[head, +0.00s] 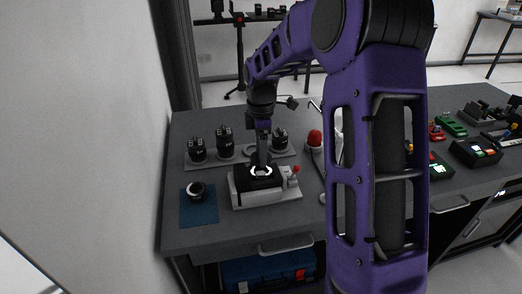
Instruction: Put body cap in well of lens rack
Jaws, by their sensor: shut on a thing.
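My gripper (261,167) points down, directly over a bright white ring (262,171) on top of a black block (246,182). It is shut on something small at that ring. The body cap cannot be clearly made out; the fingers and distance hide what they hold. The lens rack (236,159) is a grey plate behind the block. Black lenses stand upright on it at the left (197,149), further right (224,141) and at the right end (280,139). An empty-looking round well (251,149) shows between the right two, partly behind my gripper.
The black block sits on a pale fixture (270,195) with a red-topped knob (295,170). A dark round piece (196,189) lies on a blue mat (199,209) at front left. A red dome (314,138) stands to the right. My arm hides much of the table's middle.

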